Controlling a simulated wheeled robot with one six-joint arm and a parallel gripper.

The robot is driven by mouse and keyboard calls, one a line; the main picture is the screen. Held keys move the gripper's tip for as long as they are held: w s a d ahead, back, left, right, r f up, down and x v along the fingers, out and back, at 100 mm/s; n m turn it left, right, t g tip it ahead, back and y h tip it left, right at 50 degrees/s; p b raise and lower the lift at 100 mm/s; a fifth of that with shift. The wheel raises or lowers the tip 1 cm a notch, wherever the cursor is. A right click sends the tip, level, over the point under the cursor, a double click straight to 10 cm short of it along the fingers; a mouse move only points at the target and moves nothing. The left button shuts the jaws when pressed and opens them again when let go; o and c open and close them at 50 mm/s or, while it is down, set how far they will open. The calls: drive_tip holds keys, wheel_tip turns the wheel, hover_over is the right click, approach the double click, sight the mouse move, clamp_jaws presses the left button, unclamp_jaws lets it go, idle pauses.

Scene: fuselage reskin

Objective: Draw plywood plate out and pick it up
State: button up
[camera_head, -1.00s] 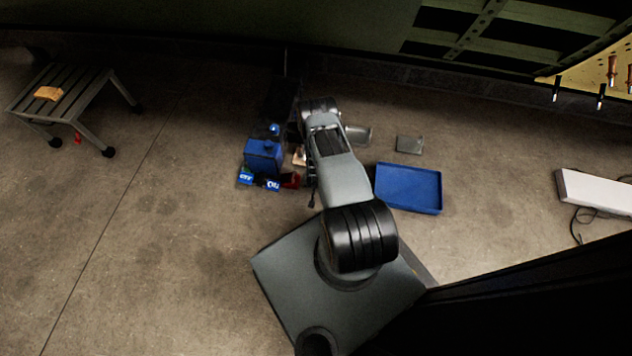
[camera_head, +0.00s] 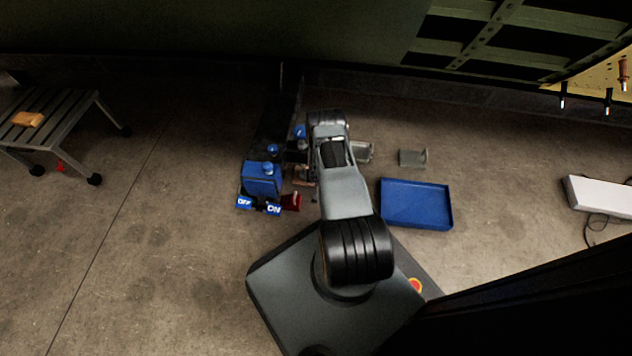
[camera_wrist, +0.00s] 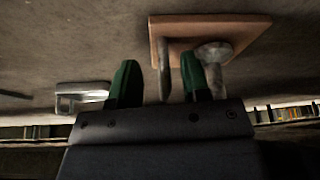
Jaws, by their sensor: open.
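The plywood plate (camera_wrist: 250,27) is a thin, light brown square in the upper middle of the wrist view. A grey metal piece with a round end (camera_wrist: 213,52) lies against its face, and a narrow dark bar stands beside it. My gripper (camera_wrist: 160,78) has two green-tipped fingers, spread apart with nothing seen held between them. The right fingertip overlaps the plate's lower edge in the picture; I cannot tell whether it touches. In the head view my arm hides the gripper and most of the area around the plate.
A grey metal bracket (camera_wrist: 82,92) shows left of my gripper. In the head view, a blue container (camera_head: 262,180) and an OFF/ON sign (camera_head: 257,206) stand left of my arm. A blue tray (camera_head: 416,204) lies right. A slatted bench (camera_head: 60,120) stands far left, with open floor between.

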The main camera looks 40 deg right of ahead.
drive_tip(key=shift+w+f+b, duration=0.25)
drive_tip(key=shift+f, duration=0.25)
drive_tip(key=shift+w+f+b, duration=0.2)
drive_tip(key=shift+f+b, duration=0.05)
drive_tip(key=shift+f, duration=0.2)
clamp_jaws()
